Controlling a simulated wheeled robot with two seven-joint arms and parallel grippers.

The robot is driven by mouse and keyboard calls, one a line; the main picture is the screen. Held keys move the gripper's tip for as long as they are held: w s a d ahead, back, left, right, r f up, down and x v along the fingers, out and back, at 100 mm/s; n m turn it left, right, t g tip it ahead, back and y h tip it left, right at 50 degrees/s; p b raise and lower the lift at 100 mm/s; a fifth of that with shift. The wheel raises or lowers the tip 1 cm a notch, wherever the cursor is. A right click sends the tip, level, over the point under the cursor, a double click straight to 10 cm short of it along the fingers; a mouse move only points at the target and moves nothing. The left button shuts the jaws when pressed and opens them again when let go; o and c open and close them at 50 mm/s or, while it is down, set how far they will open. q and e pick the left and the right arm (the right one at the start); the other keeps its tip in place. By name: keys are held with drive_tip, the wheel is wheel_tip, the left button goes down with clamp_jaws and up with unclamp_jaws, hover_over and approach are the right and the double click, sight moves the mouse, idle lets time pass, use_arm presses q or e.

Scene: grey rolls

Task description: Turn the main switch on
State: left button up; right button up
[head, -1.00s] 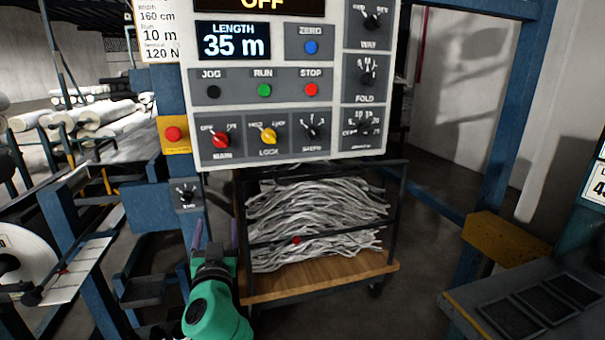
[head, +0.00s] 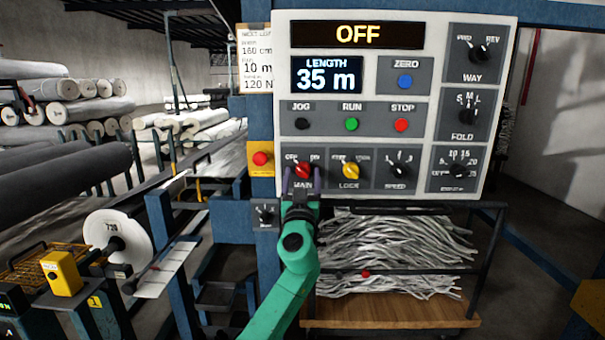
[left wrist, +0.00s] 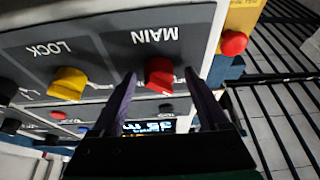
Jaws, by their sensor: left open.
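The red MAIN switch knob (head: 303,170) is at the lower left of the control panel (head: 440,110), between the OFF and ON labels. The panel display (head: 358,35) reads OFF. My left gripper (head: 301,183) is open, its two purple fingers raised at the MAIN knob. In the left wrist view the red knob (left wrist: 159,76) sits between the open fingertips (left wrist: 160,88), upside down under the MAIN label. I cannot tell whether the fingers touch it. My right gripper is in neither view.
The yellow LOCK knob (head: 350,170) is right beside MAIN, with the SPEED knob (head: 398,170) farther right. A red button on a yellow box (head: 261,159) is just left of the panel. A cart (head: 400,318) with grey strands stands below.

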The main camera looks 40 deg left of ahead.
use_arm(q)
drive_tip(key=shift+w+f, duration=0.1)
clamp_jaws()
